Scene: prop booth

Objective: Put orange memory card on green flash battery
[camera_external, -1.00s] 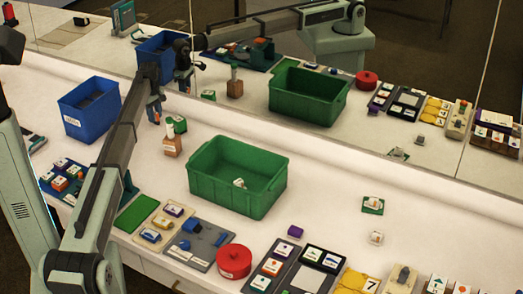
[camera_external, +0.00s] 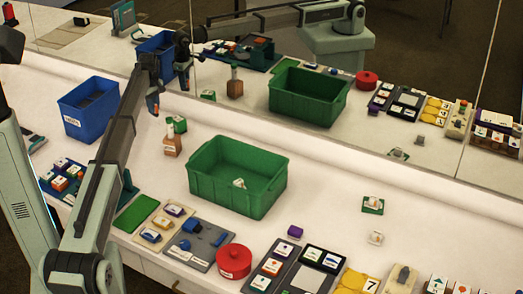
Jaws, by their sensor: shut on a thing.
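My gripper (camera_external: 152,104) is at the left, above the white table between the blue bin and the brown block. It is shut on a small orange piece that shows only as a sliver at the fingertips and looks like the orange memory card. A small green block (camera_external: 177,124) with a pale face stands on the table just right of and below the gripper, apart from it. It may be the green flash battery; its marking is too small to read. Another flat green piece (camera_external: 366,209) with a white item on it lies at the right.
A brown labelled block (camera_external: 172,146) stands close to the green block. A blue bin (camera_external: 80,121) is left of the gripper and a green bin (camera_external: 217,186) is right of it. Several trays and a red round tin (camera_external: 233,262) line the front. A mirror behind repeats the scene.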

